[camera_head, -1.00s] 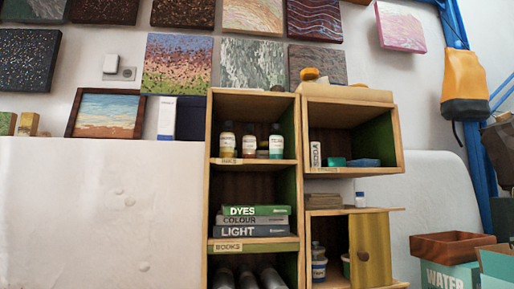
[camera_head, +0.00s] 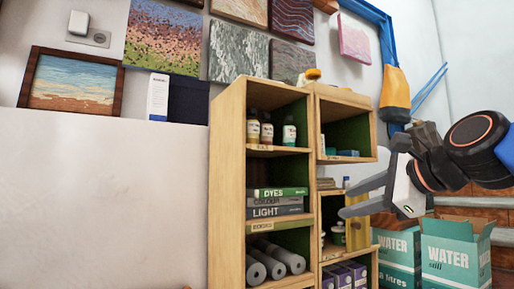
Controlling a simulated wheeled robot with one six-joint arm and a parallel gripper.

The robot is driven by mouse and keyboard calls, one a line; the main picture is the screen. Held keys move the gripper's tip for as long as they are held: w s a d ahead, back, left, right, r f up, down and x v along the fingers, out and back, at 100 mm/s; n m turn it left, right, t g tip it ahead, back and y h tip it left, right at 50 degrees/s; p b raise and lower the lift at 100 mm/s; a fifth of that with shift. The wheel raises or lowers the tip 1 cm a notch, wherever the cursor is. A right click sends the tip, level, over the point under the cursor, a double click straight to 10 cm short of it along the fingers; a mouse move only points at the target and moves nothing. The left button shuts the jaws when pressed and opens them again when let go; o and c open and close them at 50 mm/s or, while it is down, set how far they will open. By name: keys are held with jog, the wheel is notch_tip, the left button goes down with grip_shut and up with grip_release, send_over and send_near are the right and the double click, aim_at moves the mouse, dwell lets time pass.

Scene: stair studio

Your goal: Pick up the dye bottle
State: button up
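Three small bottles stand upright on the upper left shelf: a yellowish one (camera_head: 253,127), an amber-red one (camera_head: 267,130) and a green one (camera_head: 289,131), all with pale labels. I cannot tell which is the dye bottle. A small white bottle with a blue cap (camera_head: 346,182) stands on a ledge in the right column, close to my gripper's upper fingertip in the picture. My gripper (camera_head: 346,200) reaches in from the right, fingers pointing left, open, with nothing seen between them. It partly hides the right column.
The wooden shelf unit (camera_head: 229,190) holds books (camera_head: 277,202) and grey rolls (camera_head: 281,256). Purple boxes (camera_head: 345,275) lie below. Water boxes (camera_head: 455,252) stand at lower right.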

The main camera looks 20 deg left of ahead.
aim_at(257, 130)
jog(key=a+r+m+y, duration=0.35)
jog(key=a+r, duration=0.25)
jog(key=r, duration=0.3)
jog(key=a+r+m+y, duration=0.2)
jog(key=a+r+m, duration=0.3)
jog(key=r, duration=0.4)
jog(key=shift+n, duration=0.65)
jog(key=x, duration=1.2)
jog(key=f+x, duration=0.1)
jog(key=x, duration=0.5)
jog(key=shift+s+a+r, duration=0.1)
jog(key=shift+s+a, duration=0.1)
jog(key=shift+a, duration=0.2)
jog(key=c, duration=0.8)
